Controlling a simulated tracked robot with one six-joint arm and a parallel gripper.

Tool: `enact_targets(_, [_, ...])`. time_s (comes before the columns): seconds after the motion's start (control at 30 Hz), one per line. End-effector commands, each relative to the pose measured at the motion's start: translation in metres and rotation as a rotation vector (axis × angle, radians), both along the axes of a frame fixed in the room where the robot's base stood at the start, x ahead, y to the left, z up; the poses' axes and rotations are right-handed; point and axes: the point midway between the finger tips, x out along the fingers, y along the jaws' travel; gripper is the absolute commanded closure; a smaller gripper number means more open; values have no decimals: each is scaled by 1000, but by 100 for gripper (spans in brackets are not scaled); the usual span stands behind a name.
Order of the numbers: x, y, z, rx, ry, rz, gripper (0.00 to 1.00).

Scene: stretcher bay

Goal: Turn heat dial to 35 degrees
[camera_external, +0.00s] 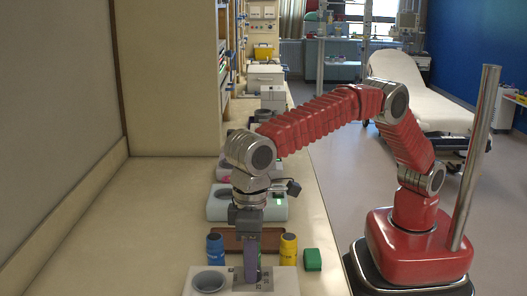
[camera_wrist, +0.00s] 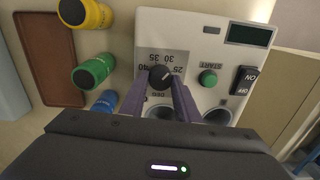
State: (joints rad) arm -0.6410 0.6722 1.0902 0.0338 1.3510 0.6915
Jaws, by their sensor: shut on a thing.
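The heat dial (camera_wrist: 162,76) is a small black knob on a grey plate with degree numbers, upside down in the wrist view. The readable marks include 25, 30, 35 and 40. A light pointer line on the knob seems to slant to the upper right, towards the 25 side; its exact reading is unclear. The dial belongs to a white device (camera_wrist: 205,30), whose near end shows in the external view (camera_external: 285,281). My gripper (camera_wrist: 160,88) is shut on the dial, its two purple fingers on either side. In the external view my gripper (camera_external: 252,274) points down and hides the dial.
The device also has a green START button (camera_wrist: 208,78), an ON/OFF switch (camera_wrist: 243,80) and a dark display (camera_wrist: 249,35).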

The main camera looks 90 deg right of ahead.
Motion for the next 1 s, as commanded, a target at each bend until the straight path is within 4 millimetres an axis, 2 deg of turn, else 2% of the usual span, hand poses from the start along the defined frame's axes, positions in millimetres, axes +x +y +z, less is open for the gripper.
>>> enact_targets(0.7, [1,2,1,3,-1,677,94])
enact_targets(1.0, [1,3,1,2,-2,912,94])
